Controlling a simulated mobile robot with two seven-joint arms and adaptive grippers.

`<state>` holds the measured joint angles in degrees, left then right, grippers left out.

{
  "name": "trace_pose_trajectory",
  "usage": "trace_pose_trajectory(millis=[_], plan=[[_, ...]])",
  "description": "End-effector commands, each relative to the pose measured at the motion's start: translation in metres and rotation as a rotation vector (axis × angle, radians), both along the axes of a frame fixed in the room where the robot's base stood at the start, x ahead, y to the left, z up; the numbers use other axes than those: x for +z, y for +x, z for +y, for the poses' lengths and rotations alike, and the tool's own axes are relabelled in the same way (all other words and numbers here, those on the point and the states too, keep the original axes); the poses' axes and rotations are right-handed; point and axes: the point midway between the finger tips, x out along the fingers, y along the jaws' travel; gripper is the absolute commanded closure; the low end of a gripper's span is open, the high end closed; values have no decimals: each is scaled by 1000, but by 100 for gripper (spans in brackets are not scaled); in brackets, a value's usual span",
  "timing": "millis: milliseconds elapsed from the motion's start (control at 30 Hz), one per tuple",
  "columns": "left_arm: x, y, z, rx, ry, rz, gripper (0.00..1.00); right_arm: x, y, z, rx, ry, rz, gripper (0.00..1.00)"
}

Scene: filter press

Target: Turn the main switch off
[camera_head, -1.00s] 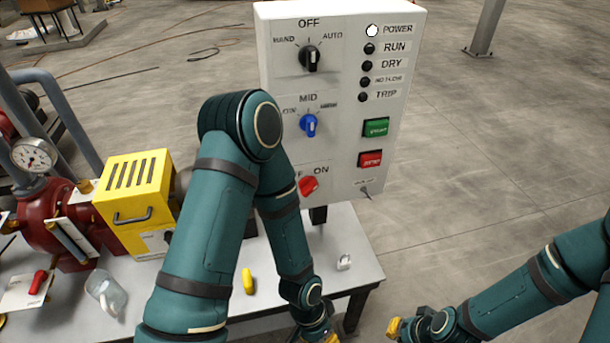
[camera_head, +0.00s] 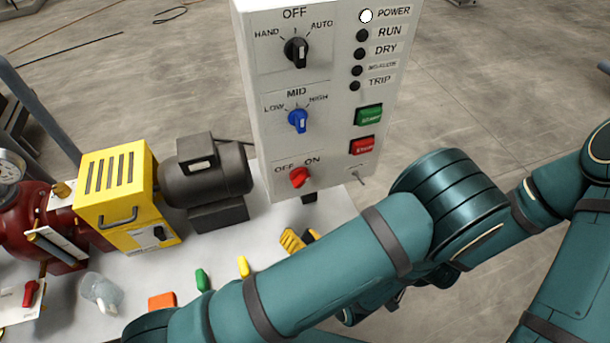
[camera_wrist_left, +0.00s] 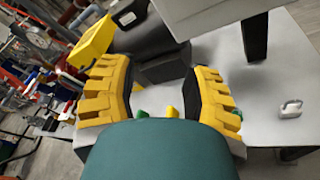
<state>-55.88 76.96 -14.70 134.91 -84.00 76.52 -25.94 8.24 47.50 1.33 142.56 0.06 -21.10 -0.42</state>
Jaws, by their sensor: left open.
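The grey control panel (camera_head: 322,130) stands upright at the back edge of the table. Low on its face is a red rotary switch (camera_head: 299,178), labelled OFF on the left and ON on the right; its handle seems tilted toward ON. My left gripper (camera_head: 297,240) is below the panel, with its yellow fingers partly hidden behind my left arm. In the left wrist view its fingers (camera_wrist_left: 165,95) are spread wide and empty over the table. It does not touch the switch. The panel also shows in the left wrist view (camera_wrist_left: 205,15), without its switches. My right gripper is out of view.
The panel also carries a black selector (camera_head: 297,52), a blue selector (camera_head: 298,120), green (camera_head: 368,115) and red (camera_head: 362,145) buttons, and a lit POWER lamp (camera_head: 366,16). A yellow box (camera_head: 115,190) and dark motor (camera_head: 205,172) stand left. Small coloured pieces lie in front.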

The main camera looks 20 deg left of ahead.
Motion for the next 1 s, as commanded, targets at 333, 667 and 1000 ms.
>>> trace_pose_trajectory(millis=[333,667,1000], plan=[[33,29,-42,-272,162,-90,52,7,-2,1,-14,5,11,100],[33,77,-8,-265,158,-89,52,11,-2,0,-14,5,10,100],[32,124,23,-266,158,-89,52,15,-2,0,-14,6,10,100]])
